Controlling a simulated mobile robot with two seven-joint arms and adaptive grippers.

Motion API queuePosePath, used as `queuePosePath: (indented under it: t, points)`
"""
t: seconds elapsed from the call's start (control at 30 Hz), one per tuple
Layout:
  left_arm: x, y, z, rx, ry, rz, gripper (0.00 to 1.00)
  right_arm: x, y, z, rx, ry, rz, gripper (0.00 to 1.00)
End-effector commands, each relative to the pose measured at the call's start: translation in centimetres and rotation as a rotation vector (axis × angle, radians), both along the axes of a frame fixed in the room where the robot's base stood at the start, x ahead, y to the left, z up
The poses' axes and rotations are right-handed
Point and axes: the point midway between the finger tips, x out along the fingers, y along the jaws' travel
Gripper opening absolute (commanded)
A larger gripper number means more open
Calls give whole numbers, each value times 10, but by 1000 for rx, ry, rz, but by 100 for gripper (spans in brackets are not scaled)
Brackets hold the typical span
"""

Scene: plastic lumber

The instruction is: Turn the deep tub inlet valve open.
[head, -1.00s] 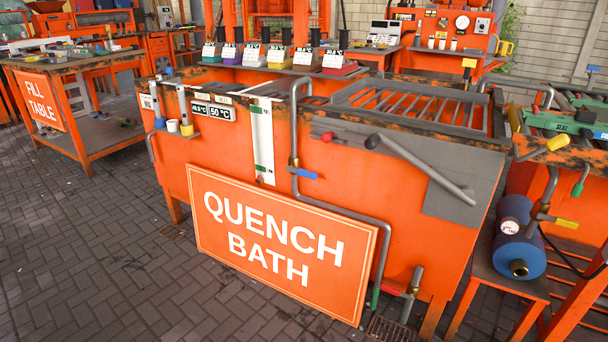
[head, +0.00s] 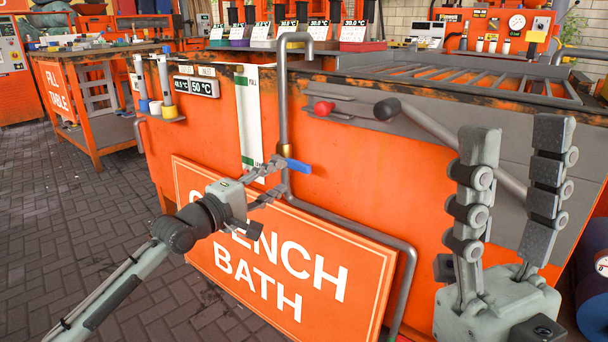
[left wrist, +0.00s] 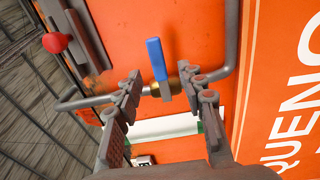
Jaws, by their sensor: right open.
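The inlet valve has a blue lever (head: 298,166) on a grey vertical pipe (head: 283,90) at the front of the orange quench bath (head: 350,165). The lever points right, across the pipe. My left gripper (head: 280,175) is open at the valve, its fingertips just left of the lever. In the left wrist view the lever (left wrist: 157,60) and the valve's brass fitting (left wrist: 183,78) show between and just beyond the spread fingers; contact is not clear. My right gripper (head: 516,135) is open and empty, fingers up, in front of the bath's right side.
A "QUENCH BATH" sign (head: 250,285) leans below the valve, partly behind my left gripper. A red knob (head: 323,108) and a long grey lever (head: 440,135) are right of the pipe. The fill table (head: 95,110) stands far left. Paved floor (head: 60,215) lies open at left.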

Motion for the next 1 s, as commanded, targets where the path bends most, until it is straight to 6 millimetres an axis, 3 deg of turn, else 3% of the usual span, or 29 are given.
queuePosePath:
  t: [0.53,0.9,1.0]
  points:
    - [57,-41,2,-13,-1,-2,40,-3,3,2,-30,-67,3,48]
    - [64,-46,3,-12,0,-2,40,-2,3,4,-35,-75,1,48]
    - [63,-46,3,-12,0,-2,30,-2,3,4,-35,-75,1,48]
